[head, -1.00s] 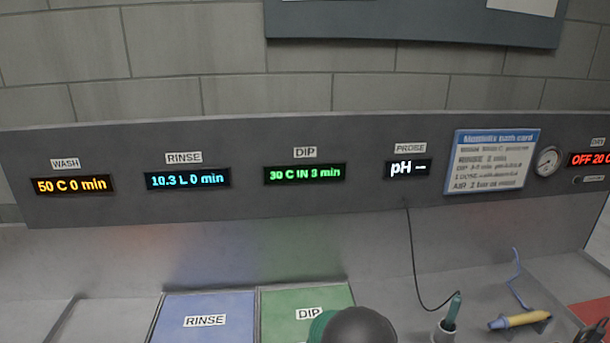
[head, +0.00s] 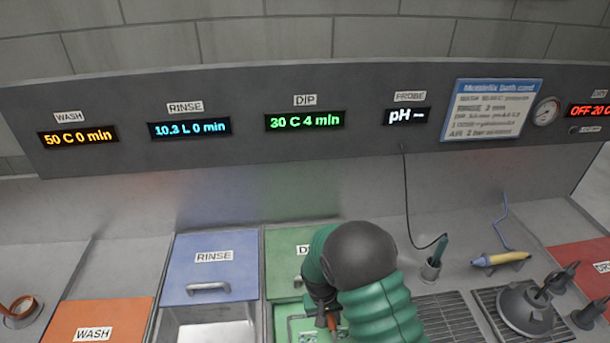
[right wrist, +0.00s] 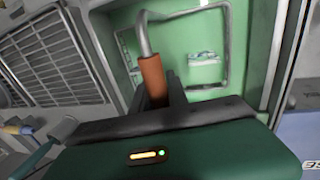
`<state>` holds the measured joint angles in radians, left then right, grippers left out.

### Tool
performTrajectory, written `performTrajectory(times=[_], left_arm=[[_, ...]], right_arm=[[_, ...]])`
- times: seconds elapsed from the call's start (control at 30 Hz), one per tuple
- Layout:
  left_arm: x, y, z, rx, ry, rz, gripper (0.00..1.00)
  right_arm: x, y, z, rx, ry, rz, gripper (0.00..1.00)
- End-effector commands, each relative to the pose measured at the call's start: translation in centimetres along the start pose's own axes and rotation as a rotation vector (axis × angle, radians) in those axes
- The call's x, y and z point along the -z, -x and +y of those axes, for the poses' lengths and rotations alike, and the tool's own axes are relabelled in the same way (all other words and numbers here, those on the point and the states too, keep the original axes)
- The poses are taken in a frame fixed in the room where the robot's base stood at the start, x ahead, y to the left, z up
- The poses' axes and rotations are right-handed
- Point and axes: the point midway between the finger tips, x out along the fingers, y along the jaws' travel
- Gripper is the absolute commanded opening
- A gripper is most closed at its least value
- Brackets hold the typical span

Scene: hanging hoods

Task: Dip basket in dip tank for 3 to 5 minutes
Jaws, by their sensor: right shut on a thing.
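The green dip tank (head: 284,285) stands right of the blue rinse tank, its lid (head: 280,247) partly hidden by my green right arm. My right gripper (head: 325,308) is over the tank, shut on the orange grip of the basket handle (head: 332,320). The right wrist view shows this grip (right wrist: 152,78) between the dark fingers (right wrist: 160,95), with a bent grey rod above it. Pale pieces (right wrist: 205,57) show inside the green tank; the basket body is hard to make out. The DIP display (head: 305,121) reads 30 C 4 min. My left gripper is out of view.
The blue rinse tank (head: 212,270) and orange wash tank (head: 95,315) lie to the left. A probe holder (head: 431,270), a yellow tool (head: 500,259), dark drain grates (head: 450,312) and dark stands (head: 525,310) lie to the right.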

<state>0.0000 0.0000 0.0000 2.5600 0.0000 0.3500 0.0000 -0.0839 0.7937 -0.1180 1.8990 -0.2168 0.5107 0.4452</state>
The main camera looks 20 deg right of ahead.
Motion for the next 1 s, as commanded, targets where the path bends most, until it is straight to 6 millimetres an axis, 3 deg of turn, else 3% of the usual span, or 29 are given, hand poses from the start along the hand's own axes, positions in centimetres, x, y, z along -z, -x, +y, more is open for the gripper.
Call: performTrajectory(times=[0.03,1.0], left_arm=[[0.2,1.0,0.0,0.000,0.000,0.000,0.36],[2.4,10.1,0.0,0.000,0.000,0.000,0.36]], right_arm=[[0.1,1.2,0.2,0.000,0.000,0.002,0.00],[0.1,12.8,2.5,0.001,0.000,0.004,0.00]])
